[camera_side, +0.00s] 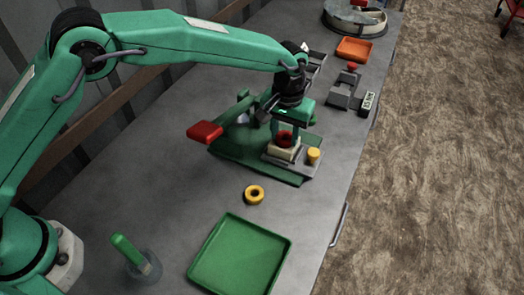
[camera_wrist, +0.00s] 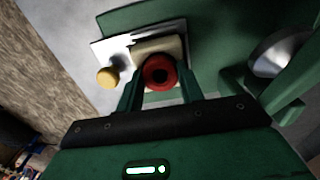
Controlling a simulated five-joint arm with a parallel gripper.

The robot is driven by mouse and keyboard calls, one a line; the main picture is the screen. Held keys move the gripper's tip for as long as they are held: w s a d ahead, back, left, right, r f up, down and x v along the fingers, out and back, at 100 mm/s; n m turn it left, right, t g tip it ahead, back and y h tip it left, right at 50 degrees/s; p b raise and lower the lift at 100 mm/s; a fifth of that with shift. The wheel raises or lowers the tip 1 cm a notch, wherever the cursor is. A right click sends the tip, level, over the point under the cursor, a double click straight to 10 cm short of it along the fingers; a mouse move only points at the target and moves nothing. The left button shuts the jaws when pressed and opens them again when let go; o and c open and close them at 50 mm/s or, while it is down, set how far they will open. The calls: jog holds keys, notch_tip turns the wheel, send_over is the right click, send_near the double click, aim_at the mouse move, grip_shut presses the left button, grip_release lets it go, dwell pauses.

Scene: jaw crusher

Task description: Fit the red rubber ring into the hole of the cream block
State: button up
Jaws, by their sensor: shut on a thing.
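The red rubber ring (camera_wrist: 157,73) is held between the fingers of my gripper (camera_wrist: 160,88) in the wrist view. In the side view the ring (camera_side: 284,138) shows between the fingertips of my gripper (camera_side: 285,134), over the cream block. The cream block (camera_side: 281,153) sits on a grey plate at the end of a green machine; in the wrist view the block (camera_wrist: 150,48) shows partly behind the ring. The hole of the block is hidden by the ring and fingers. I cannot tell whether the ring touches the block.
A yellow knob (camera_side: 313,155) stands close beside the block.

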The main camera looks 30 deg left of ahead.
aim_at(284, 136)
jog(key=shift+s+a+f, duration=0.1)
jog(key=shift+f, duration=0.8)
jog(key=o, duration=1)
jog(key=shift+r, duration=0.15)
notch_tip(284, 136, up, 13)
jog(key=shift+r, duration=0.2)
